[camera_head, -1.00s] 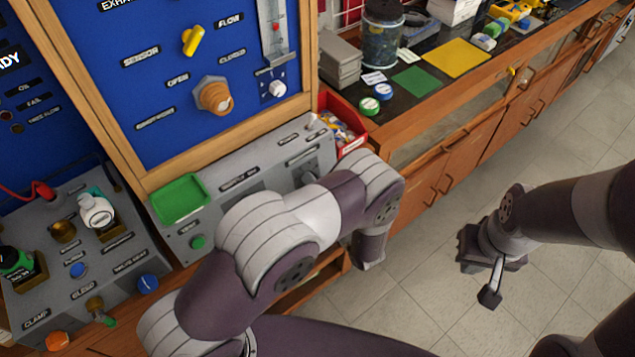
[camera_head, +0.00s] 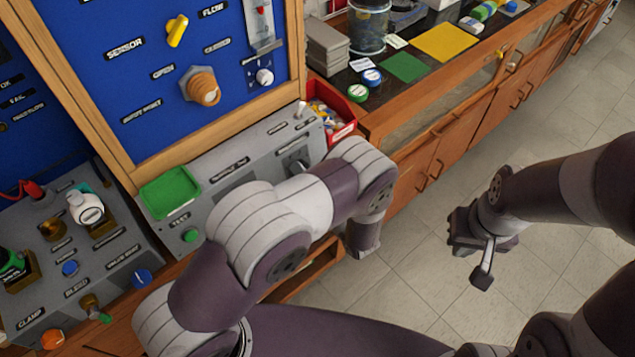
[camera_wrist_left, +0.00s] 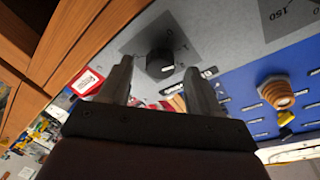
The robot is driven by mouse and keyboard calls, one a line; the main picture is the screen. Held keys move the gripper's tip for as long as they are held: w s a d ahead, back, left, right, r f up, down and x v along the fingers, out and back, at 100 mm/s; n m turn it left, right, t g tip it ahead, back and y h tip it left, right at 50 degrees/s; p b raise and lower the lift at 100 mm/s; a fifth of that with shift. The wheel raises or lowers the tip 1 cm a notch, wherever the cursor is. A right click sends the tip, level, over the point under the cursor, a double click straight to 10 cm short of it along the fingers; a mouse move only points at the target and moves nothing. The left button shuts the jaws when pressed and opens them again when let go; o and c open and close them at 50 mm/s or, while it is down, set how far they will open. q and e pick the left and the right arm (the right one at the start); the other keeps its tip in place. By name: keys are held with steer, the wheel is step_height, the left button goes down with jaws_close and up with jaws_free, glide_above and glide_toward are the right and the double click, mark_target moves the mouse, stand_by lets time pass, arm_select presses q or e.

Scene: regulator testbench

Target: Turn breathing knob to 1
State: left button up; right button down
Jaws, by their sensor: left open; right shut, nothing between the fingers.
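A black round knob (camera_wrist_left: 160,63) with a pale pointer mark sits on a dark square plate of the grey console. In the head view a dark knob (camera_head: 297,166) shows on the console top, partly behind my left arm; I cannot read its label or setting. My left gripper (camera_wrist_left: 158,68) is open, with one finger on each side of the knob in the wrist view. Contact cannot be told, and its fingers are hidden in the head view. My right gripper (camera_head: 483,275) is shut and empty, over the floor at right.
The blue panel (camera_head: 140,90) with a yellow lever (camera_head: 177,30) and brass fitting (camera_head: 201,87) rises behind the console. A green tray (camera_head: 170,192) and green button (camera_head: 190,235) are on the console's left. A red bin (camera_head: 335,115) stands beside its right end.

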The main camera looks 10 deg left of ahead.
arm_select(q)
steer(key=b+v, duration=0.2)
steer(key=v, duration=1)
steer(key=shift+b, duration=0.3)
